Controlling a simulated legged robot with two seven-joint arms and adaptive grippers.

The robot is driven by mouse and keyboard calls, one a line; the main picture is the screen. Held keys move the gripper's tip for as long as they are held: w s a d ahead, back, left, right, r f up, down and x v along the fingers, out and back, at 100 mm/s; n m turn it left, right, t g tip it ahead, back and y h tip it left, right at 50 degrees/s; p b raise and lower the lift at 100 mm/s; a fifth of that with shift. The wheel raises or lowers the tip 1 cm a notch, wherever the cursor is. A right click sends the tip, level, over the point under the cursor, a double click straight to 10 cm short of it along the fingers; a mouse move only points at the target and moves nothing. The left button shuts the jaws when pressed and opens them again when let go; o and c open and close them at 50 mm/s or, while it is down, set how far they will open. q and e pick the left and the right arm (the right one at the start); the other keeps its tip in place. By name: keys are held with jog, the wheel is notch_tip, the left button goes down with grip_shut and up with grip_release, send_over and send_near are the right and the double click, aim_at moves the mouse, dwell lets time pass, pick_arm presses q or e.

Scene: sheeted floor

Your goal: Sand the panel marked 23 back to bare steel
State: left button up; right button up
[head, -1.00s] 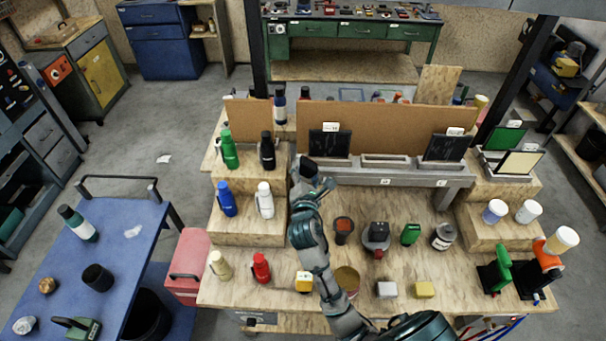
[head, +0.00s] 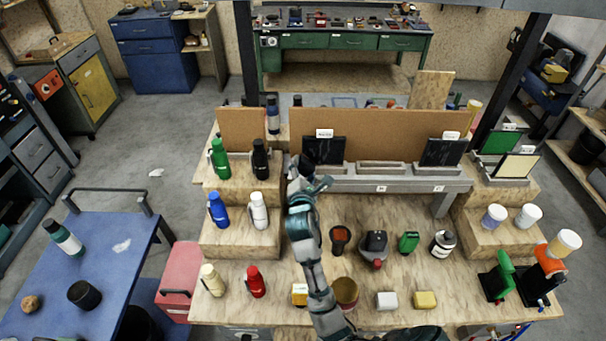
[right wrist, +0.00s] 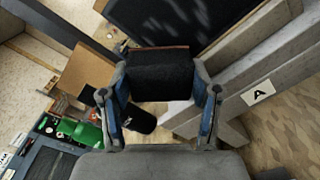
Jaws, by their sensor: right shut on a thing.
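My right gripper (head: 303,178) is at the left end of the grey rack (head: 410,184). In the right wrist view, the gripper (right wrist: 162,90) is shut on a black block (right wrist: 162,76) with a thin brown edge, apparently a sanding block. A dark panel (head: 323,152) with a white tag stands in the rack just beyond it; its scratched face (right wrist: 180,18) fills the top of the wrist view. I cannot tell whether block and panel touch. A second dark panel (head: 442,153) stands at the rack's right. The tag numbers are too small to read. My left gripper is out of view.
A black bottle (head: 260,160) and a green bottle (head: 219,158) stand left of the gripper. A green panel (head: 500,140) and a cream panel (head: 515,166) stand at right.

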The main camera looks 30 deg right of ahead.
jog(key=shift+w+d, duration=0.15)
jog(key=shift+w, duration=0.1)
dwell(0.6)
